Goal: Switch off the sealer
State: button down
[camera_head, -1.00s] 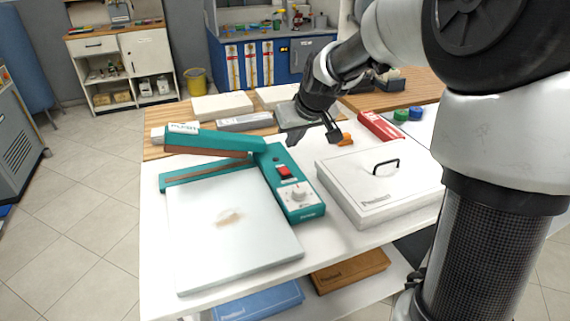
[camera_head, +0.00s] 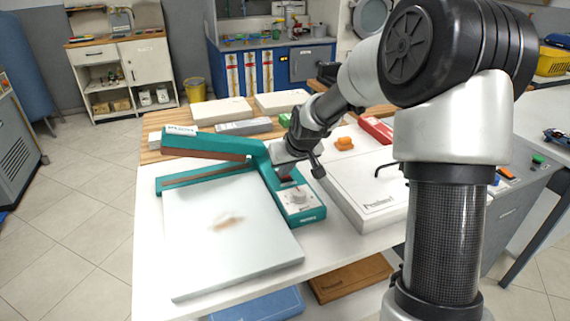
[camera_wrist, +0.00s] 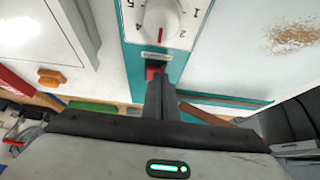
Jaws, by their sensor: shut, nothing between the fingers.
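The teal sealer (camera_head: 206,142) stands on the white table with its long arm raised and a pale plate (camera_head: 226,235) in front. Its control box (camera_head: 308,214) carries a white dial (camera_head: 298,195) and a red switch (camera_head: 286,183). My gripper (camera_head: 283,174) is shut and empty, right at the switch and covering part of it. In the wrist view, the fingertips (camera_wrist: 160,82) overlap the red switch (camera_wrist: 151,73), just beyond the dial (camera_wrist: 162,15). I cannot tell whether they touch it, or which side of the switch is pressed.
A white lidded box (camera_head: 365,195) with a black handle is close to the right of the sealer. Pale blocks (camera_head: 222,110), a grey bar (camera_head: 243,127), an orange item (camera_head: 344,143) and a red case (camera_head: 377,130) lie behind. Brown and blue boxes sit on the lower shelf.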

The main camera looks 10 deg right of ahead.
jog(key=shift+f, duration=0.1)
jog(key=shift+s+d+f+b, duration=0.1)
jog(key=shift+s+f+b, duration=0.3)
jog(key=shift+f, duration=0.5)
jog(key=shift+r, duration=0.35)
jog(key=shift+r+p, duration=0.7)
jog(key=shift+p, duration=0.1)
